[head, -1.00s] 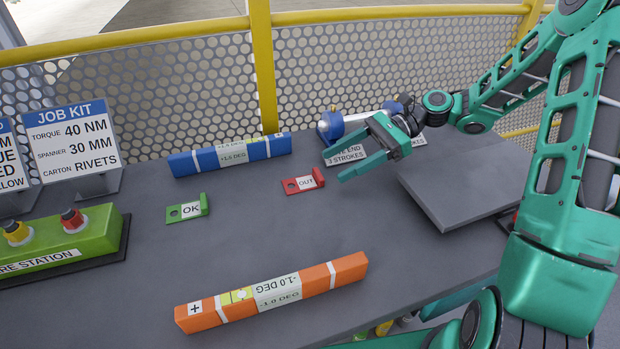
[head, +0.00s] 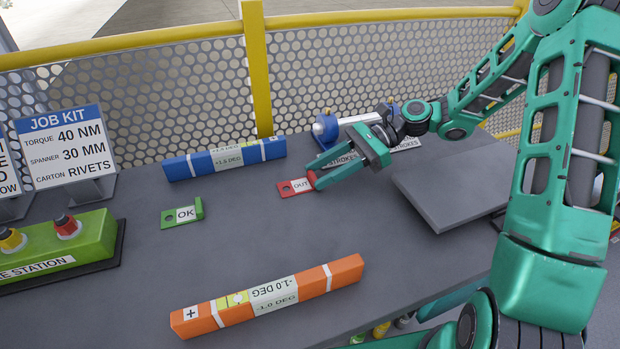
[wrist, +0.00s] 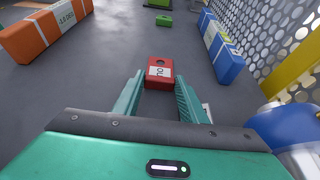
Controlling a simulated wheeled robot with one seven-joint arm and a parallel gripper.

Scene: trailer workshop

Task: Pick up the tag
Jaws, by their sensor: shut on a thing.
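The red tag (head: 292,187) marked OUT lies on the grey bench in the head view; its raised end is at the right. My gripper (head: 313,178) has come from the right, and its two fingers are shut on that raised end. In the wrist view the red tag (wrist: 159,73) sits between the fingertips (wrist: 160,84), with its label and hole facing up. It appears to be still at bench level. A green tag (head: 182,215) marked OK lies apart to the left.
A blue level (head: 205,162) lies behind the tags and an orange level (head: 210,315) in front. A green station box (head: 95,238) stands at left, a raised grey plate (head: 450,185) at right. A blue and silver device (head: 328,128) is behind my gripper. The bench middle is clear.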

